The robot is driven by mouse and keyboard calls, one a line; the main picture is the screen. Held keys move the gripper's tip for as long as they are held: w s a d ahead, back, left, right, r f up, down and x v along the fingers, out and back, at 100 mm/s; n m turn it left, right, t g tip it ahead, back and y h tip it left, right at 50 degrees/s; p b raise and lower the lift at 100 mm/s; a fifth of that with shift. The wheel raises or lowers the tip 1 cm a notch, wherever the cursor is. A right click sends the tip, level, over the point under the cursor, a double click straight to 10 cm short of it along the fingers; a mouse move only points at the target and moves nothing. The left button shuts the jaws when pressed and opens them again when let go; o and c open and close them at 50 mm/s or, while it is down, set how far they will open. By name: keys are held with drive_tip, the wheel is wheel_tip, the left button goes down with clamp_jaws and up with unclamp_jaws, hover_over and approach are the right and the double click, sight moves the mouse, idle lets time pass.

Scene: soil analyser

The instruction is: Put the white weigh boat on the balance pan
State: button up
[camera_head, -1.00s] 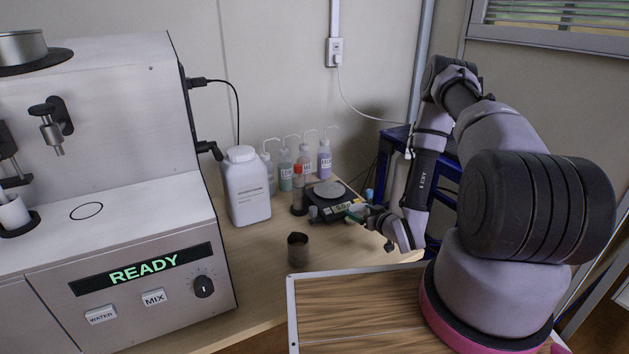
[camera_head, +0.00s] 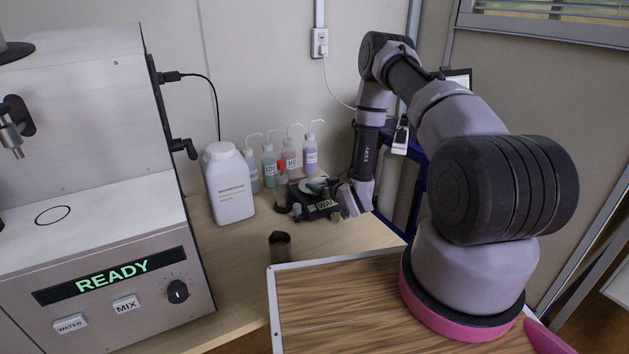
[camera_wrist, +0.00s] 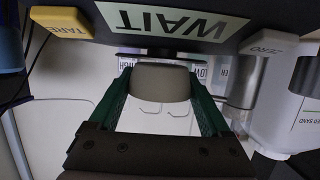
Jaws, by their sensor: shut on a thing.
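The white weigh boat (camera_wrist: 161,83) shows in the wrist view as a pale, shaded piece between the green fingertips of my gripper (camera_wrist: 160,78). My gripper is shut on it. In the head view my gripper (camera_head: 319,184) is at the black balance (camera_head: 322,213), over or beside its pan. The boat is too small to make out there. The balance display (camera_wrist: 172,22) reads WAIT and appears upside down in the wrist view. I cannot tell whether the boat touches the pan, which is mostly hidden.
A dark cup (camera_head: 280,246) stands in front of the balance. A large white bottle (camera_head: 229,184), several wash bottles (camera_head: 289,155) and a red-topped tube (camera_head: 282,180) stand left of and behind it. The READY machine (camera_head: 110,270) fills the left. Bare bench lies around the cup.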

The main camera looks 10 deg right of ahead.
sight(316, 180)
drive_tip(key=w, duration=0.2)
drive_tip(key=w+a, duration=0.1)
drive_tip(key=shift+w+a, duration=0.2)
drive_tip(key=shift+w, duration=0.2)
drive_tip(key=shift+f, duration=0.15)
drive_tip(key=o, duration=0.9)
drive_tip(key=shift+c, duration=0.2)
